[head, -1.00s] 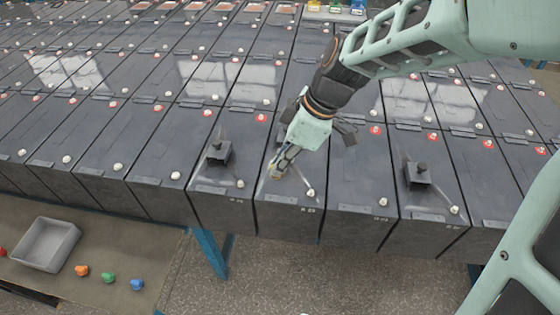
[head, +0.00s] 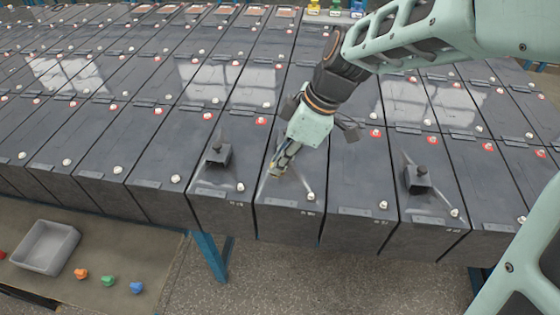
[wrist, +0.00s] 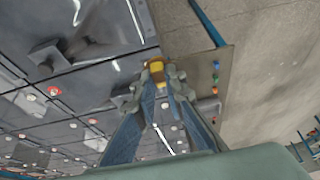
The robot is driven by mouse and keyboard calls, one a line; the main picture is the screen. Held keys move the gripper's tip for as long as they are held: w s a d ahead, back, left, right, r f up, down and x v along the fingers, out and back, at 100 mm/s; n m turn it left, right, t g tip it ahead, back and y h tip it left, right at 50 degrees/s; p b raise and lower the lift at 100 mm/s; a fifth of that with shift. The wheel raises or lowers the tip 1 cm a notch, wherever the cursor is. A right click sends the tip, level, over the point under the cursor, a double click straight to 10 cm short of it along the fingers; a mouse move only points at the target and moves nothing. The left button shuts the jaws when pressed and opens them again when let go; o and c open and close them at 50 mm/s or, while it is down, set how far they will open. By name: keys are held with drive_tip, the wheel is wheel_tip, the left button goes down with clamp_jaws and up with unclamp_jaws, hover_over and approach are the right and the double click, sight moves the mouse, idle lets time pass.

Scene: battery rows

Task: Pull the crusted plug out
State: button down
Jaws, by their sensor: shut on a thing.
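My gripper (head: 276,168) is low over the front-row battery (head: 288,220) right of the one with a dark plug. Its fingers are shut on a small yellow-brown thing, seemingly the crusted plug (wrist: 156,72), which shows between the fingertips in the wrist view. In the head view my fingers mostly hide it, and I cannot tell whether it is still seated in the lid. Pale streaks mark the lid around it. A dark square plug (head: 217,156) stands on the battery to the left, and another dark plug (head: 418,177) stands two batteries to the right.
Rows of dark batteries with white and red-ringed terminals fill the bench. A grey bin (head: 45,262) sits on a lower table at the front left, with orange (head: 81,273), green (head: 107,281) and blue (head: 136,287) knobs beside it. Coloured items stand at the back.

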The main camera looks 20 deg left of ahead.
drive_tip(key=shift+r, duration=2.25)
